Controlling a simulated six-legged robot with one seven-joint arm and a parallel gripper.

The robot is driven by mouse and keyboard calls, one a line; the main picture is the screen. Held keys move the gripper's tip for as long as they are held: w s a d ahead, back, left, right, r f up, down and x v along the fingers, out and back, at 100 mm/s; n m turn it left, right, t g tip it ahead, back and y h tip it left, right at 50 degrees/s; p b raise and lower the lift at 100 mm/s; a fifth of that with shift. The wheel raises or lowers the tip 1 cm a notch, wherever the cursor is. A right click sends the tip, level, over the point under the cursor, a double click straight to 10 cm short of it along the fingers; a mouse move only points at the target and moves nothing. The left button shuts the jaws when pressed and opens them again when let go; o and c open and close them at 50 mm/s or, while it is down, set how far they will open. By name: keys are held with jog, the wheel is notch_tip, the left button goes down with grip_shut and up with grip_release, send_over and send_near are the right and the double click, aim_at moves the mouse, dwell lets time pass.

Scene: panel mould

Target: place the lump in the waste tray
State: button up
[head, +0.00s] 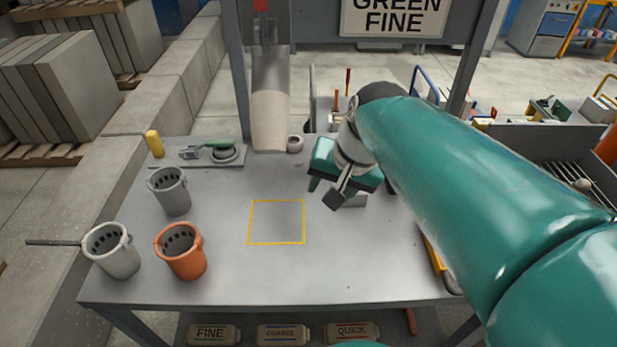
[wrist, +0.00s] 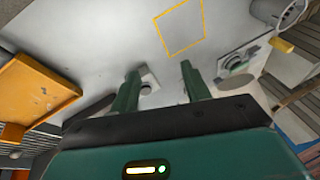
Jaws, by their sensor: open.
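My gripper (head: 326,190) is open and empty above the right part of the grey bench, right of the yellow outlined square. Its two green fingers (wrist: 160,72) are spread in the wrist view. A small pale rounded lump (head: 583,185) lies on the slatted grate at the far right of the head view; I take it as the lump, apart from my gripper. A shallow orange-yellow tray (wrist: 38,92) with dark specks shows at the left of the wrist view, possibly the waste tray. In the head view my arm hides most of it, leaving one edge (head: 434,256).
A pale block with a round dark mark (wrist: 147,85) is below my fingers. Two grey buckets (head: 172,195) (head: 118,258) and an orange bucket (head: 186,262) stand at the bench's left. A grey spout (head: 269,95) hangs over the back. The yellow outlined square (head: 277,222) is empty.

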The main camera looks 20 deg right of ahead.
jog(key=s+a+n+t+h, duration=0.1)
jog(key=s+a+n, duration=0.2)
jog(key=s+n, duration=0.2)
jog(key=shift+s+f+n, duration=0.2)
jog(key=shift+s+n, duration=0.2)
jog(key=shift+s, duration=0.4)
